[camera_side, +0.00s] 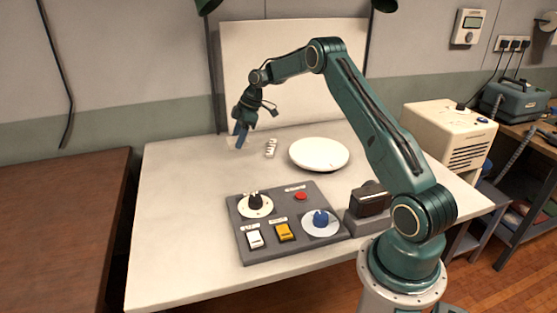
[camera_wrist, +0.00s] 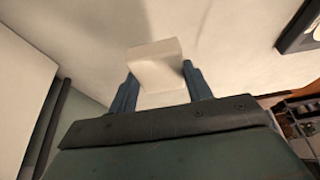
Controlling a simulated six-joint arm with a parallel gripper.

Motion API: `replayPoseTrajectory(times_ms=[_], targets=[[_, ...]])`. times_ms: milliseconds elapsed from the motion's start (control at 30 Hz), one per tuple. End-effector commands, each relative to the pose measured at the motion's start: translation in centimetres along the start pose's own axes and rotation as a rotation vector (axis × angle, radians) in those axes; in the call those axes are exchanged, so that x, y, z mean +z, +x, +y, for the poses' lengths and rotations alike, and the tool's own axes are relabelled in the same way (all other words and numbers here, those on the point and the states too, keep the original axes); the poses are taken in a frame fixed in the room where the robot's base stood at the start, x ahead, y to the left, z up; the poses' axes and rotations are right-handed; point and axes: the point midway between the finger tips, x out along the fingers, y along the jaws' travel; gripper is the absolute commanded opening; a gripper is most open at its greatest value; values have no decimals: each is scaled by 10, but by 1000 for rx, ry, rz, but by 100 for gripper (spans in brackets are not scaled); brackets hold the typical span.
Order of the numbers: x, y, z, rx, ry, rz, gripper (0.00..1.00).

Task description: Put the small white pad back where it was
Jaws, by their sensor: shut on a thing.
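My gripper (camera_side: 240,138) is at the back left of the white table in the side view, pointing down. In the wrist view my gripper (camera_wrist: 160,82) is shut on the small white pad (camera_wrist: 156,66), which sits between the two blue fingers and sticks out past their tips. In the side view the pad (camera_side: 232,143) is a pale patch at the fingertips, hard to tell from the table. I cannot tell whether the pad touches the table.
A small white item (camera_side: 271,148) with dark marks lies right of my gripper. Beyond it is a round white dish (camera_side: 319,147). A grey control panel (camera_side: 268,257) with knobs and switches is at the front. A white board (camera_side: 285,60) stands behind. The table's left part (camera_side: 175,215) is clear.

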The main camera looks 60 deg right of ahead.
Motion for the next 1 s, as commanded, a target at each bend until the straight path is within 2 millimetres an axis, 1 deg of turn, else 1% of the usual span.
replayPoseTrajectory(times_ms=[233, 400, 900, 933, 1000], targets=[[12, 29, -1, -3, 1, 0, 28], [18, 43, 0, -1, 1, 0, 28], [20, 48, 0, -1, 0, 0, 28], [20, 48, 0, -1, -1, 0, 55], [20, 48, 0, -1, 0, 0, 69]])
